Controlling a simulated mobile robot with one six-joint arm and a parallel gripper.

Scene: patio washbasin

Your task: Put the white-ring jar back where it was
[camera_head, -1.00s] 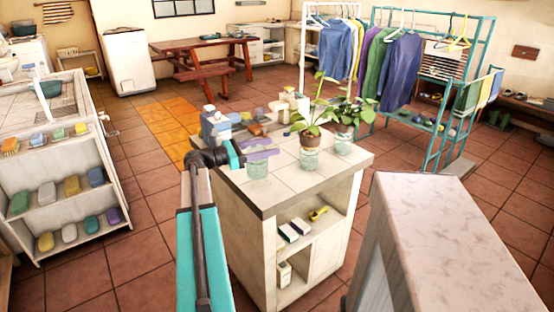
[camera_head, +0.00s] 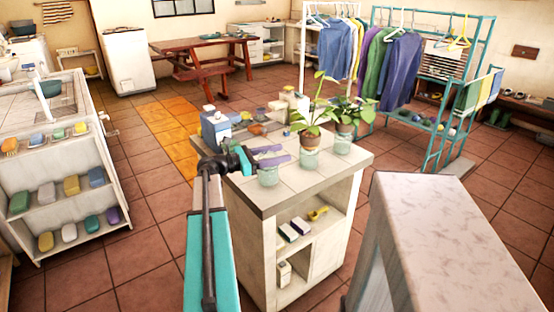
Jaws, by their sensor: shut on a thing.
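My gripper (camera_head: 270,156), with purple fingers, is over the near left part of the tiled counter (camera_head: 306,186). It is shut on a clear greenish glass jar (camera_head: 268,176) at the jar's upper part. The fingers hide much of the jar's top, and I cannot make out a white ring. The jar looks upright; I cannot tell whether its base touches the tiles. Two similar glass jars with leafy plants, the middle jar (camera_head: 309,160) and the right jar (camera_head: 342,145), stand behind it to the right, apart from it.
Bottles (camera_head: 215,127) and small blocks crowd the counter's back left. Bare tiles lie right of the held jar, up to the counter's right edge. A pale marbled top (camera_head: 440,225) stands at the front right. A shelf unit (camera_head: 68,215) with colored blocks stands left.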

